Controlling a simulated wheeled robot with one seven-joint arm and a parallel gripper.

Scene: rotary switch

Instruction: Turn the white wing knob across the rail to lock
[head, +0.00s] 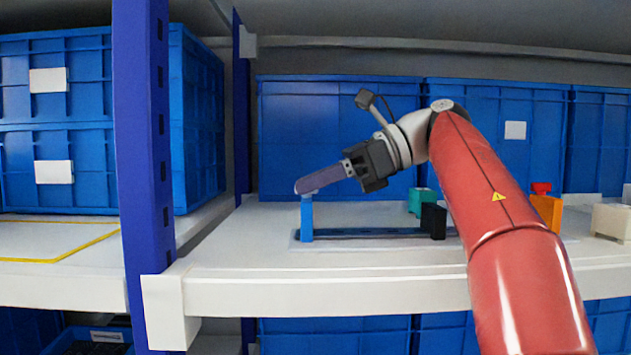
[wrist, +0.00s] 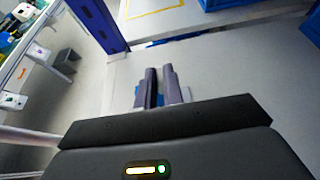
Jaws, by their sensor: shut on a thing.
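My gripper (head: 304,187) reaches in from the right, and its dark fingers slant down to the left at the top of an upright blue post (head: 307,220). The fingers are closed around the white wing knob, which they almost wholly hide; only a pale sliver shows under them in the head view, so its angle to the rail cannot be told. The dark rail (head: 370,232) runs along a pale base plate on the shelf, from the blue post to a black block (head: 433,221). In the wrist view the two fingers (wrist: 160,72) lie close together, with a bit of blue beside them.
A blue upright (head: 145,150) stands left of the plate. Large blue crates (head: 340,110) line the back. A teal block (head: 421,200), an orange block with a red top (head: 546,212) and a whitish block (head: 611,222) stand to the right. The shelf left of the post is clear.

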